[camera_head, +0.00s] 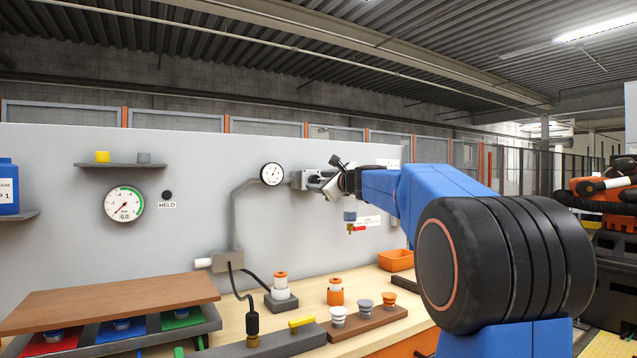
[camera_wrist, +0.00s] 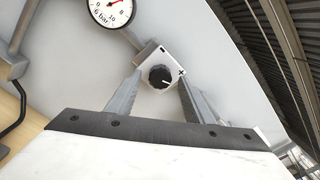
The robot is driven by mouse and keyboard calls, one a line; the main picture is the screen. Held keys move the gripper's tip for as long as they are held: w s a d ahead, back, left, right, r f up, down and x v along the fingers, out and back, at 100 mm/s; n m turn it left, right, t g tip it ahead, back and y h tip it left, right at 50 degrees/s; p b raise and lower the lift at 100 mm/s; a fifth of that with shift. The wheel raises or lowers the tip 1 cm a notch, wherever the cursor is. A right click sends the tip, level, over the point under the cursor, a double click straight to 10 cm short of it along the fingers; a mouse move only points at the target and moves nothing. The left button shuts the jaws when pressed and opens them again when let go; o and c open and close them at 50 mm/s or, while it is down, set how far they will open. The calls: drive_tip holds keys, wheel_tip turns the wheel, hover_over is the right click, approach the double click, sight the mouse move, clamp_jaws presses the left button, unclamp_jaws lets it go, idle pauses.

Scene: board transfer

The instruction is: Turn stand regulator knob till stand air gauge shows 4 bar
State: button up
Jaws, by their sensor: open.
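The black regulator knob (camera_wrist: 161,77) sits on a pale block with minus and plus marks in the wrist view. A light pointer line shows on its face. My gripper (camera_wrist: 160,80) is open, with one finger on each side of the knob; I cannot tell whether they touch it. In the head view my gripper (camera_head: 324,184) is at the wall panel and hides the knob. The white round air gauge (camera_head: 272,174) is just left of the gripper. It also shows, cut off, in the wrist view (camera_wrist: 108,14), with a red needle; its exact reading is unclear.
A larger gauge (camera_head: 123,204) with a green arc hangs at left beside a black "HELD" lamp (camera_head: 167,195). The bench carries knobs, a brown board (camera_head: 110,302) and an orange bin (camera_head: 396,260).

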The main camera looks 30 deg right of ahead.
drive_tip(key=shift+w, duration=0.5)
drive_tip(key=c, duration=1.1)
drive_tip(key=shift+o, duration=0.2)
drive_tip(key=shift+n, duration=0.3)
drive_tip(key=n, duration=1.2)
drive_tip(key=shift+n, duration=0.4)
